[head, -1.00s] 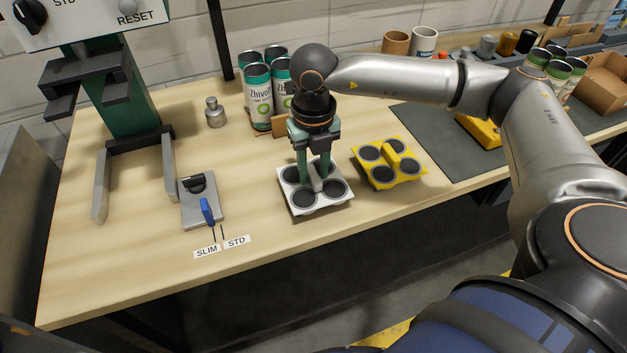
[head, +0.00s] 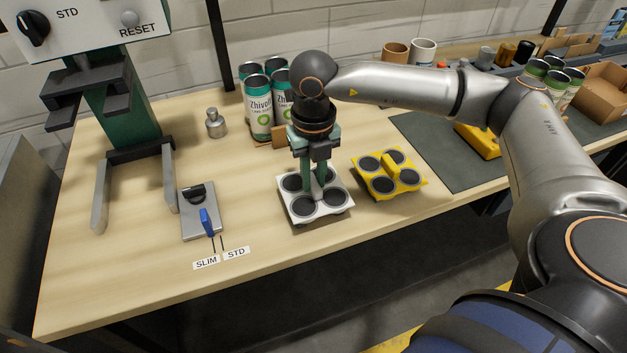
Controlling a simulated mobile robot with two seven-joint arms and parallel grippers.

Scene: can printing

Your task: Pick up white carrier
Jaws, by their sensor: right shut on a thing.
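The white carrier (head: 320,216) is a square tray with dark round can seats and a raised middle handle, near the front edge of the wooden bench. My right gripper (head: 314,196) points straight down over its middle and is shut on the handle. The carrier looks level; a shadow shows under its front edge, and I cannot tell how far it is off the bench. The fingers hide part of the handle and the rear seats. My left gripper is not in view.
A yellow carrier (head: 408,180) stands close on the right. Several green and white cans (head: 261,118) stand behind my right gripper. A press with green column (head: 132,118) and a grey plate with a blue-handled tool (head: 206,222) are on the left. The bench front left is clear.

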